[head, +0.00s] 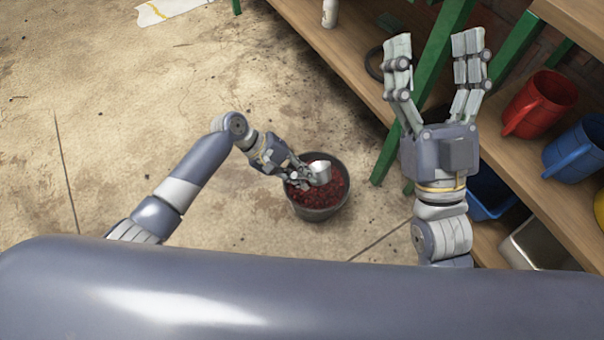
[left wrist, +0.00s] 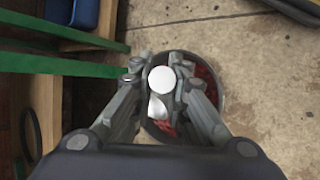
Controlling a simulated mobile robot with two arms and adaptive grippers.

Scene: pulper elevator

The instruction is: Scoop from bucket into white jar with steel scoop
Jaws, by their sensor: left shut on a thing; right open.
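A dark bucket (head: 319,214) stands on the floor with dark red contents (head: 322,194) in it. My left gripper (head: 298,178) is shut on the steel scoop (head: 320,172), over the bucket's upper left part. My right gripper (head: 433,45) is open and empty, raised before the shelf.
Wooden shelving (head: 335,55) with green legs (head: 408,120) runs along the right. It holds a red jug (head: 540,103), a blue jug (head: 574,152), a blue bin (head: 490,192) and a steel container (head: 538,247).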

